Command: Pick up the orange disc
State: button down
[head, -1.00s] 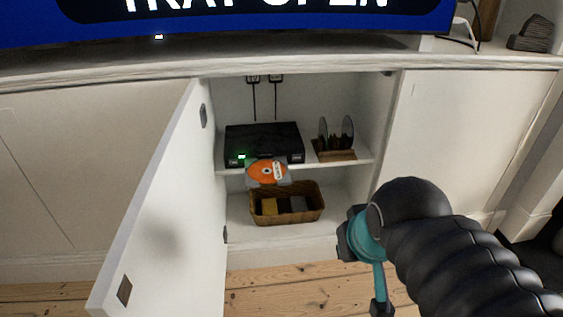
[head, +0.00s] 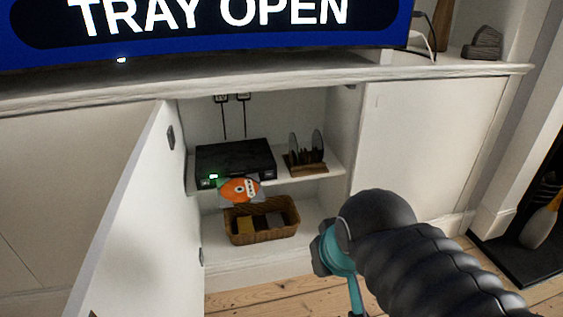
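The orange disc (head: 239,190) lies flat with a white label patch on the grey, extended tray of a black disc player (head: 235,160). The player sits on the upper shelf of the open cupboard and shows a small green light. My arm reaches in from the lower right, with a black ribbed sleeve and teal joints. Its end (head: 322,250) is in front of the cupboard's right side, to the right of and below the disc, and apart from it in the picture. The fingertips cannot be made out.
The open white cupboard door (head: 130,215) stands on the left. A wooden rack (head: 305,165) with discs is right of the player. A wicker basket (head: 262,235) sits on the lower shelf. A screen (head: 210,25) above reads "TRAY OPEN". Floorboards (head: 270,295) show below.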

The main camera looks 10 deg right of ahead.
aim_at(238, 189)
jog(key=z, duration=1.1)
jog(key=k, duration=0.65)
jog(key=u, duration=0.55)
